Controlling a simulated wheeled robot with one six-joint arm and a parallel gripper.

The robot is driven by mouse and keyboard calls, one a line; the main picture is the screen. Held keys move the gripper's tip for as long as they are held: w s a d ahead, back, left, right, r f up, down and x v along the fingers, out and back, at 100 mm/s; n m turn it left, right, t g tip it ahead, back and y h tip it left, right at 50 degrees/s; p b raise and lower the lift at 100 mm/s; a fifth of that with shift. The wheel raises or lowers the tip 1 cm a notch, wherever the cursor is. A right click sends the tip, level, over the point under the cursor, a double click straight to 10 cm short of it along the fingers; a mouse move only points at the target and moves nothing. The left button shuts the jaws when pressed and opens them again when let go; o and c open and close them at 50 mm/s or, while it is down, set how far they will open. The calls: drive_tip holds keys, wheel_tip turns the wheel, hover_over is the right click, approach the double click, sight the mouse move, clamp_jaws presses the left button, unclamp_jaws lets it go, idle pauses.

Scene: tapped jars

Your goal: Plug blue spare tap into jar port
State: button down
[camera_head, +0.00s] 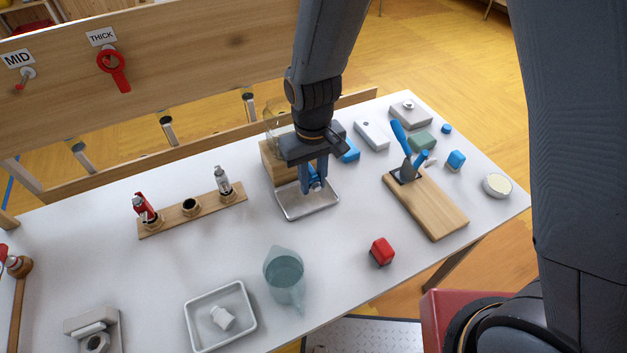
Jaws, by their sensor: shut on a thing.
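My gripper (315,184) points down in front of a wooden stand (270,163), above a shallow metal tray (290,205). It is shut on the blue spare tap (316,182), of which only a small blue and silvery part shows between the fingers. A clear jar (272,118) rises on the stand, largely hidden behind my arm. Its port is hidden, so I cannot tell whether the tap touches it. A wooden tap rack (168,219) at the left holds a red tap (144,207) and a grey-white tap (222,181), with an empty dark socket (190,206) between them.
A water jug (285,276), a white tray (192,318) and a red block (382,251) stand nearer the front. A wooden board (440,217) with blue-handled tools (400,136) and several small items lie right. The table's middle left is clear.

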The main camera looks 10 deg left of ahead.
drive_tip(key=shift+w+a, duration=0.4)
drive_tip(key=shift+w, duration=0.25)
drive_tip(key=shift+w+a, duration=0.35)
drive_tip(key=shift+w, duration=0.25)
idle(0.5)
drive_tip(key=c, duration=1.4)
unclamp_jaws()
drive_tip(key=shift+o, duration=0.3)
drive_tip(key=shift+o, duration=0.9)
drive_tip(key=shift+r, duration=0.2)
drive_tip(key=shift+r+p, duration=0.35)
drive_tip(key=shift+p, duration=0.1)
drive_tip(key=shift+r+p, duration=1.3)
drive_tip(key=shift+r, duration=0.4)
